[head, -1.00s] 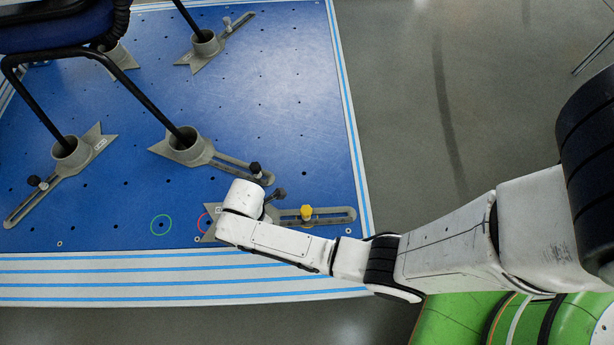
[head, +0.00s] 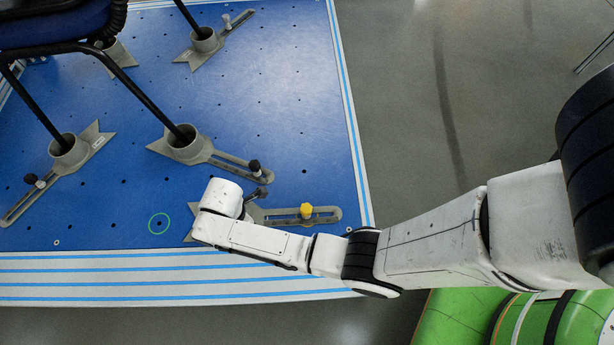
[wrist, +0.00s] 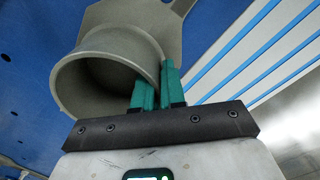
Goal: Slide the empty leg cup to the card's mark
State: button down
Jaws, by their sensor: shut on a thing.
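The empty leg cup (wrist: 85,85) is a grey open cup on a flat grey foot. In the wrist view its mouth tilts toward the camera. My gripper (wrist: 159,82) is shut on its wall, teal fingers at the rim. A green ring (head: 159,223) is drawn around a hole left of my wrist. I cannot make out a card.
Chair legs stand in other grey cups (head: 187,142) (head: 70,150) on the blue board (head: 290,110). A black knob (head: 254,166) on a neighbouring slotted arm is close behind my wrist. Blue board around the green ring is clear. The striped front edge (head: 170,280) lies below.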

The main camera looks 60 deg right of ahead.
jog(key=shift+w+a+b, duration=0.35)
jog(key=shift+w+a, duration=0.3)
jog(key=shift+w, duration=0.3)
jog(key=c, duration=1.3)
grip_release()
notch_tip(320, 180, up, 6)
jog(key=p, duration=0.6)
